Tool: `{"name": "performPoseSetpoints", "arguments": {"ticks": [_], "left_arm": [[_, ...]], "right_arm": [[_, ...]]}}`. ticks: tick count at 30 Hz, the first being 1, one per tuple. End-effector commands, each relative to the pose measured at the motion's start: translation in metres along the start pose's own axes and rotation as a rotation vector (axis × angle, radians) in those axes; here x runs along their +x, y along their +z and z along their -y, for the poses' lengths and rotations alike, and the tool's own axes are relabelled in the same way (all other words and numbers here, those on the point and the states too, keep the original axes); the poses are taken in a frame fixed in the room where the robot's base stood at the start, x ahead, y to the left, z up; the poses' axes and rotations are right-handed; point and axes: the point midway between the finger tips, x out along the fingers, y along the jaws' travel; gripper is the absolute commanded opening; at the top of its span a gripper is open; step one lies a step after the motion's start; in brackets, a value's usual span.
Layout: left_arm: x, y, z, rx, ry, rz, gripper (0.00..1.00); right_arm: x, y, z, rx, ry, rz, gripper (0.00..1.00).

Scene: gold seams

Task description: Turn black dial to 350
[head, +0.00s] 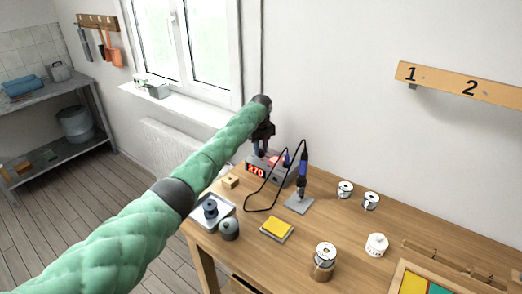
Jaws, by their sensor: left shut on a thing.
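The soldering station (281,178) is a grey box at the back left of the wooden table, with a red lit display (256,171) that reads 270. My left arm reaches across from the lower left, and my left gripper (262,152) points down at the top of the station. It is shut on the black dial, which the gripper's fingers mostly hide. A soldering iron with a blue grip (303,166) stands upright on a grey pad (299,204), joined by a black cable. My right gripper is out of view.
A metal tray (228,208) with a black spool, a dark green jar (229,230), a small wooden block (230,181) and a yellow sponge (277,228) stand in front of the station. Several white pots stand farther right. The window wall is close behind.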

Motion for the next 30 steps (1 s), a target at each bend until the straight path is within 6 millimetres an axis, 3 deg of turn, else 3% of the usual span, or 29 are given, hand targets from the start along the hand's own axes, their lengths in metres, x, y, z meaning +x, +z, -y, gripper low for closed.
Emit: {"name": "performPoseSetpoints", "arguments": {"ticks": [9,23,24,27,30], "left_arm": [[-0.003,0.002,0.0,0.093,-0.003,0.005,0.03],[-0.004,0.002,0.0,0.106,-0.004,0.005,0.03],[-0.004,0.002,0.0,0.106,-0.004,0.005,0.3],[-0.003,0.002,0.0,0.106,-0.003,0.004,0.48],[-0.002,0.001,0.0,0.106,-0.002,0.003,0.48]], "right_arm": [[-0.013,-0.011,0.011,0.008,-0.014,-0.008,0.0],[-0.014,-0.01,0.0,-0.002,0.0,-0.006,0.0],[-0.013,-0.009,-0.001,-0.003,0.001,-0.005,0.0],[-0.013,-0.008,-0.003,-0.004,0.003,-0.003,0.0],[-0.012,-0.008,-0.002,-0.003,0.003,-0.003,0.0]]}}
